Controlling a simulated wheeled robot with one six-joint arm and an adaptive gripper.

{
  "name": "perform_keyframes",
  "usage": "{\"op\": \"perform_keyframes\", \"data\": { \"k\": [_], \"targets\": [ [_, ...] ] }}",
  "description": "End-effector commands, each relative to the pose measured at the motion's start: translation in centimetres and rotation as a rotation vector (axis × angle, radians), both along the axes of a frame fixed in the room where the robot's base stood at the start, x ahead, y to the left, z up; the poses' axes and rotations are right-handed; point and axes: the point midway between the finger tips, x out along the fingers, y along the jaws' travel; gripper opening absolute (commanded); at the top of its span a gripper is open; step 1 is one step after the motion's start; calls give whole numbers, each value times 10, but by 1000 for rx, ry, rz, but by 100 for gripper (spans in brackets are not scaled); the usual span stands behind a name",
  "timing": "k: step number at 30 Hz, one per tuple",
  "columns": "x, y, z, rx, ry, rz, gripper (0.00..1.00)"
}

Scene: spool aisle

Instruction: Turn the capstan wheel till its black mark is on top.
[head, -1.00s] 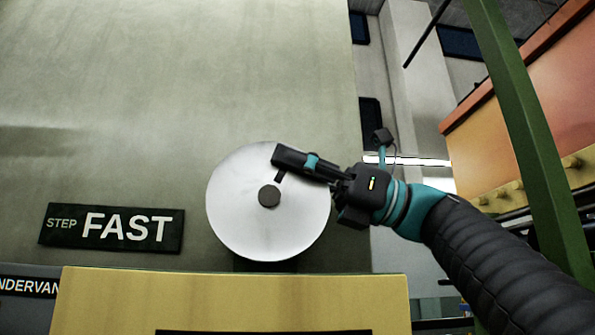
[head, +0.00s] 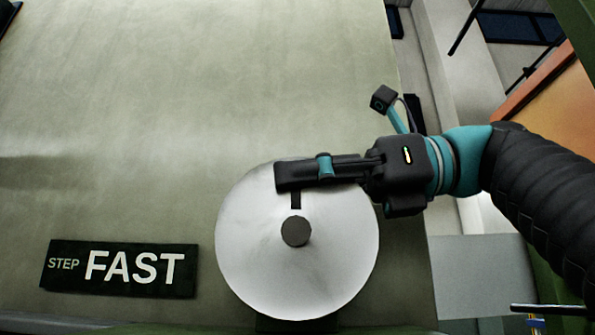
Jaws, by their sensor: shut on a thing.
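The capstan wheel (head: 335,270) is a pale disc with a dark round hub (head: 296,231) on the grey-green wall. Its black mark (head: 295,200) is a short bar straight above the hub; its upper end runs out of sight behind my fingers. My gripper (head: 284,178) reaches in from the right and lies level across the wheel's upper part. It is shut on the wheel. The fingers hide part of the upper rim, and what exactly lies between them cannot be seen.
A dark sign reading "STEP FAST" (head: 120,268) is on the wall left of the wheel. An orange panel (head: 560,100) stands at the far right, past the wall's edge.

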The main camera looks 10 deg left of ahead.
Motion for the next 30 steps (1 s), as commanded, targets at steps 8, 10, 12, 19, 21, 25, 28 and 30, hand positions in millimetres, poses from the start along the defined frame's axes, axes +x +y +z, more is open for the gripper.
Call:
{"op": "perform_keyframes", "data": {
  "k": [8,10,12,19,21,25,28,30],
  "targets": [
    [0,-1,2,4,-2,-5,0],
    [0,0,2,4,-1,-4,46],
    [0,0,1,4,-1,-3,56],
    [-1,1,1,3,-1,1,56],
    [0,0,1,2,0,1,56],
    [2,-6,1,3,0,-2,56],
    [5,-16,2,2,0,-4,56],
    [7,-24,3,2,-1,-4,56]
  ]
}}
